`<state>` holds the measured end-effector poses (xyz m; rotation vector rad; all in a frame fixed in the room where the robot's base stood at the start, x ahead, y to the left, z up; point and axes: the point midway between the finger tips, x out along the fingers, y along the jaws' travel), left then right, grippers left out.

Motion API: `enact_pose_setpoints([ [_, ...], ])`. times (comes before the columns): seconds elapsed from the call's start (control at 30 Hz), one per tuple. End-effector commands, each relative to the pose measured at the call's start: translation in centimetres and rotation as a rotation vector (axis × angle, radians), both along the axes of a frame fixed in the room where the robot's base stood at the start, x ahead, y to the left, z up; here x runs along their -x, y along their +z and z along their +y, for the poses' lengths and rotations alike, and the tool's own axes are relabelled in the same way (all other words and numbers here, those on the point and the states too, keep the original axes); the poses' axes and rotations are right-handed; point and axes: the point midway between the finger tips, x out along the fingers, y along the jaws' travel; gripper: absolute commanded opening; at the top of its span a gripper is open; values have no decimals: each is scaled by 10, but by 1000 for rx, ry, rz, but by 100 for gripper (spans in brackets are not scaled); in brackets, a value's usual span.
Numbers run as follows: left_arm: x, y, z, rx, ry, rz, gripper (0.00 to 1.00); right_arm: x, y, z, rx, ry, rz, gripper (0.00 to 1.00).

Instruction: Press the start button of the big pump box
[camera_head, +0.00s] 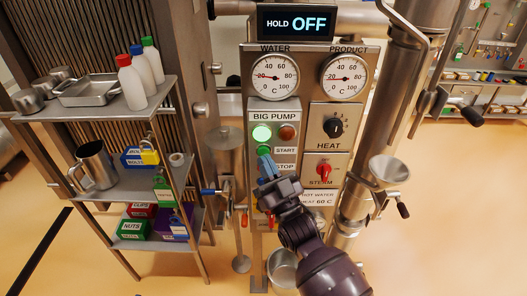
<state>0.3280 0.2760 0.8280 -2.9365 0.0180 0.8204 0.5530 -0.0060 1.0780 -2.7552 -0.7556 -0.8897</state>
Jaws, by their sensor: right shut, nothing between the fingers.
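The big pump box (274,116) is a light panel on the grey control cabinet, in the middle of the head view. Its upper left lamp (262,132) glows bright green, and a brown-orange lamp (287,133) beside it looks dark. My left gripper is out of view.
Right of the pump box are the black heat knob (333,128) and red steam knob (324,170). Two gauges and a HOLD OFF display (296,23) sit above. A shelf (108,101) with bottles and jugs stands left; steel pipes and a funnel (388,169) stand right.

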Motion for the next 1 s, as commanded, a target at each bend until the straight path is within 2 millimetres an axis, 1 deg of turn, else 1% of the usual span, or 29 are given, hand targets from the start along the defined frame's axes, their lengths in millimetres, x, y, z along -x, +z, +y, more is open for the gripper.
enact_pose_setpoints([
  [0.13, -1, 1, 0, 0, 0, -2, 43, 1, 0, 0, 0, 0, 0, 0],
  [0.23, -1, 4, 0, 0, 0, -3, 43, 6, 1, 0, 0, 0, 0, 0],
  [0.6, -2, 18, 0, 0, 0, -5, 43, 35, 1, 0, -1, 1, 0, 0],
  [0.8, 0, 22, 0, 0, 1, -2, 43, 48, 1, 0, 1, 1, 0, 0],
  [1.0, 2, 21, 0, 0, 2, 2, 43, 50, 0, 0, 0, 1, -1, 0],
])
